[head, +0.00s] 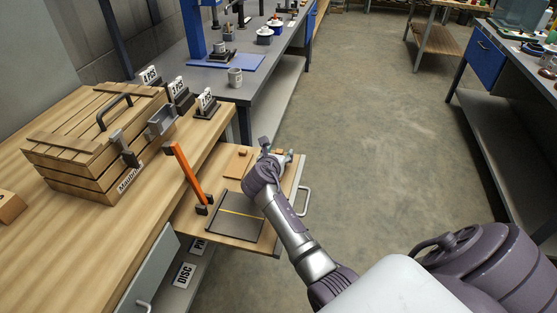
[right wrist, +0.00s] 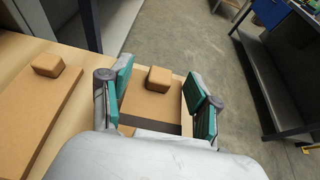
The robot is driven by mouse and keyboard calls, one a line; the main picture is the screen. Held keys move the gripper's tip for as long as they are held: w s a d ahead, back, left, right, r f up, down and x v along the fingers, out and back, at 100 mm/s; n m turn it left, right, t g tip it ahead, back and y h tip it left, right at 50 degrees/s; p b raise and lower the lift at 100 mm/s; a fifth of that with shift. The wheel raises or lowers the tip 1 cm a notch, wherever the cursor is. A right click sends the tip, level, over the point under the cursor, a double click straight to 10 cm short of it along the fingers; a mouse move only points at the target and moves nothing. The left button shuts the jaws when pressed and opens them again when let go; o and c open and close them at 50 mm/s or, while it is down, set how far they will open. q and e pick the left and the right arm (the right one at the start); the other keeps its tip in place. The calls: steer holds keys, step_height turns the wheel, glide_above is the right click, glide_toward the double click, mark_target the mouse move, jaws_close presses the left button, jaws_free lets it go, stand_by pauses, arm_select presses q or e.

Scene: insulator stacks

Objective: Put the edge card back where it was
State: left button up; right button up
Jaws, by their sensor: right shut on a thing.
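My right gripper (head: 277,156) reaches over the pull-out board (head: 188,219) beside the wooden bench. In the right wrist view its teal-padded fingers (right wrist: 160,101) stand on both sides of a tan flat card (right wrist: 150,106) with a small block on top, and are shut on it. A dark band crosses the card's near end. A similar tan card (right wrist: 35,115) with its own block lies to the left, apart from the fingers; it also shows in the head view (head: 237,164). I cannot tell from any marking which is the edge card. My left gripper is out of view.
Open floor (head: 370,150) lies to the right.

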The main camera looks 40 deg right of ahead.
step_height(320, 180, down, 2)
steer(key=shift+f, duration=0.15)
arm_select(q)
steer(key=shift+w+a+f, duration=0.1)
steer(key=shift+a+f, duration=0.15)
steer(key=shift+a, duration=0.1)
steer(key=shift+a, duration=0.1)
arm_select(e)
steer(key=shift+f, duration=0.1)
steer(key=o, duration=1)
steer(key=shift+s+a+r, duration=0.1)
steer(key=shift+a+r, duration=0.1)
steer(key=shift+r, duration=0.1)
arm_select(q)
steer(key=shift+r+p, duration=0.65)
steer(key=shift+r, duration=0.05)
arm_select(e)
steer(key=v, duration=1.1)
steer(key=shift+s+a+r, duration=0.1)
steer(key=shift+s+a, duration=0.1)
